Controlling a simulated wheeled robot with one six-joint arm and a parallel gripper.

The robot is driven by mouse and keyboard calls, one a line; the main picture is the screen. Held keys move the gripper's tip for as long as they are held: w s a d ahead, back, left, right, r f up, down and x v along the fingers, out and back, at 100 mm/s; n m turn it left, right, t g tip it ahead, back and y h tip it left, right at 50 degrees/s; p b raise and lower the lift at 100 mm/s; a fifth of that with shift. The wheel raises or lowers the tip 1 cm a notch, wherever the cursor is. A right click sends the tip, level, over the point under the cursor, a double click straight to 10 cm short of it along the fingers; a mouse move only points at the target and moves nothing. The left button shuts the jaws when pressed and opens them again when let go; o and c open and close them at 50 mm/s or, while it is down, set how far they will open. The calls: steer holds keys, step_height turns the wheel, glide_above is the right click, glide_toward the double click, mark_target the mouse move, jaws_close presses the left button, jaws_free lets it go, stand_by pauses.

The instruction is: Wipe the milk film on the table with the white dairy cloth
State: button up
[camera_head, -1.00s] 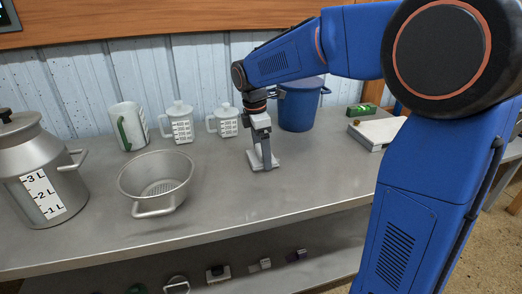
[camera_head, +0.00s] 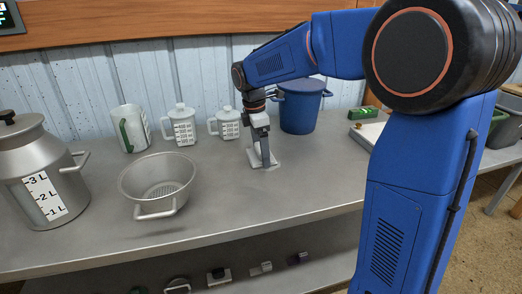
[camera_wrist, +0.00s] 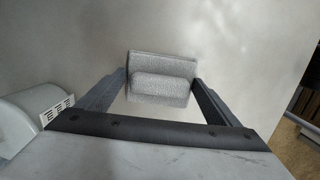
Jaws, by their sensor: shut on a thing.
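The white dairy cloth (camera_wrist: 160,92) is a pale, folded, block-like pad with a raised ridge. My gripper (camera_wrist: 160,88) is shut on that ridge, one dark finger at each side. In the head view the cloth (camera_head: 277,157) lies flat at the tabletop, under my downward-pointing gripper (camera_head: 265,160). It appears to touch the table. The metal table (camera_head: 245,205) looks grey and smooth around it. I cannot make out the milk film clearly in either view; the cloth and gripper hide part of the surface.
Measuring jugs (camera_head: 180,126) and a blue bucket (camera_head: 300,107) stand behind my gripper. A metal strainer (camera_head: 157,183) and a large milk can (camera_head: 42,175) are at the left. A white scale-like box (camera_head: 366,134) is at the right, partly behind my arm. The table front is clear.

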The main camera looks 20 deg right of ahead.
steer(key=shift+s+f, duration=0.15)
steer(key=shift+s, duration=0.65)
steer(key=shift+s, duration=0.7)
steer(key=shift+w+r, duration=0.2)
steer(key=shift+w, duration=0.7)
steer(key=shift+w+f, duration=0.1)
steer(key=shift+w, duration=0.6)
steer(key=shift+r, duration=3)
